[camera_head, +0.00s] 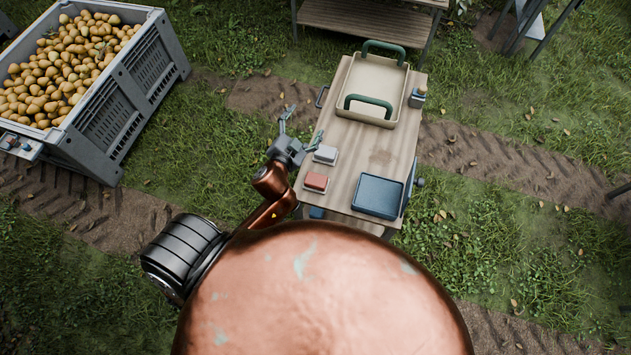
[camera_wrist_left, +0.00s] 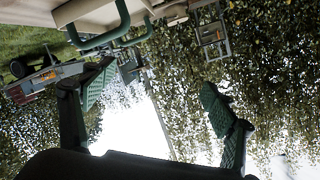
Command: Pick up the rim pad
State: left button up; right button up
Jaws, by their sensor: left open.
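I cannot tell for sure which thing is the rim pad. Two small blocks lie at the left edge of the wooden cart top (camera_head: 350,150): a pale grey one (camera_head: 326,154) and a red-brown one (camera_head: 316,182) with a pale base. My left gripper (camera_head: 302,126) is open and empty beside the cart's left edge, just beyond the grey block. In the left wrist view its two green-padded fingers (camera_wrist_left: 155,88) stand wide apart with nothing between them. Neither block is clear in that view. My right gripper does not show.
A beige tray (camera_head: 372,83) with green handles (camera_head: 368,105) is on the cart's far end. A dark blue tray (camera_head: 377,195) lies at the near right. Grass lies between crate and cart.

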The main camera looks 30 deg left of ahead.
pick_arm(q)
jog(key=w+d+r+m+t+h, duration=0.3)
jog(key=d+r+m+h, duration=1)
jog(key=d, duration=0.6)
jog(key=s+d+f+m+g+h, duration=0.2)
jog(key=s+d+m+g+h, duration=0.25)
jog(key=d+m+g, duration=0.4)
jog(key=m+g+y, duration=0.7)
jog(key=g+y, duration=0.3)
jog(key=y, duration=0.5)
send_over(316, 179)
jog(key=shift+h, duration=0.25)
notch_tip(316, 179, down, 24)
jog(key=shift+f+p, duration=0.1)
jog(key=shift+p, duration=0.2)
jog(key=shift+a+f, duration=0.25)
jog(key=shift+f, duration=0.3)
jog(key=shift+a+f, duration=0.2)
jog(key=shift+f, duration=0.3)
jog(key=f, duration=0.2)
jog(key=f+p, duration=0.1)
jog(key=d+f+p, duration=0.1)
jog(key=f, duration=0.1)
jog(key=shift+f, duration=0.3)
